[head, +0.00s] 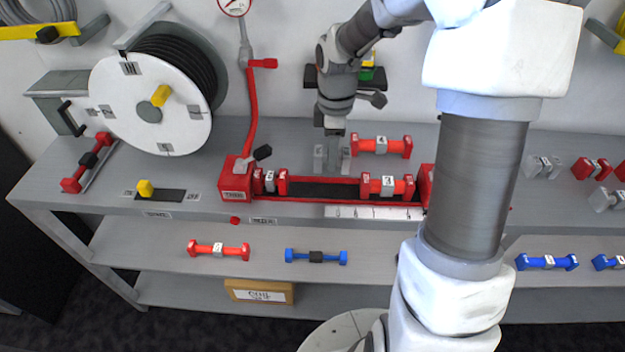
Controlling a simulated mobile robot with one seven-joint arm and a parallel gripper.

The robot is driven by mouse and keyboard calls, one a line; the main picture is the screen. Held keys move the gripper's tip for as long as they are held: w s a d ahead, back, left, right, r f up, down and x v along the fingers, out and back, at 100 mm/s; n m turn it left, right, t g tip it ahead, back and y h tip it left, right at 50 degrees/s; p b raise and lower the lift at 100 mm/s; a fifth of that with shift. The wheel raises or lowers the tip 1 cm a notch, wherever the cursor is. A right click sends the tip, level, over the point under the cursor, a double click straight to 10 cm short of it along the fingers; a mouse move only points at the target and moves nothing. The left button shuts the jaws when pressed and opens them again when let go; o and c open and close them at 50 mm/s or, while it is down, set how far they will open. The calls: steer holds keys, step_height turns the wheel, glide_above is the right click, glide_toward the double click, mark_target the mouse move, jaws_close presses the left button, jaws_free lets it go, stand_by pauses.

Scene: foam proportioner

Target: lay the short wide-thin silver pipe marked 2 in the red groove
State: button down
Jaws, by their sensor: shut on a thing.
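A short silver pipe (319,158) is in my gripper (333,147), just behind and above the red groove (325,189). My gripper is shut on it, pointing down, and covers much of it. I cannot read its mark. The groove runs between a red end block (237,182) at left and another at right, partly behind my arm. A short red pipe (269,181) lies at its left end, and a red pipe marked 3 (388,186) lies towards its right end. A dark bare stretch lies between them.
A red pipe marked 4 (381,146) lies behind the groove, close to the right of my gripper. A hose reel (150,105) stands at left. Other silver pipes (544,167) lie at right. A white scale (374,212) runs along the groove's front.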

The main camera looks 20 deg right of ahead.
steer(key=a+f, duration=0.2)
steer(key=a, duration=0.2)
steer(key=shift+w+a+f, duration=0.15)
steer(key=shift+a+f, duration=0.05)
steer(key=shift+f, duration=0.2)
steer(key=shift+f+b, duration=0.6)
steer(key=shift+f, duration=1.35)
steer(key=shift+f, duration=0.15)
steer(key=shift+c, duration=2.1)
jaws_free()
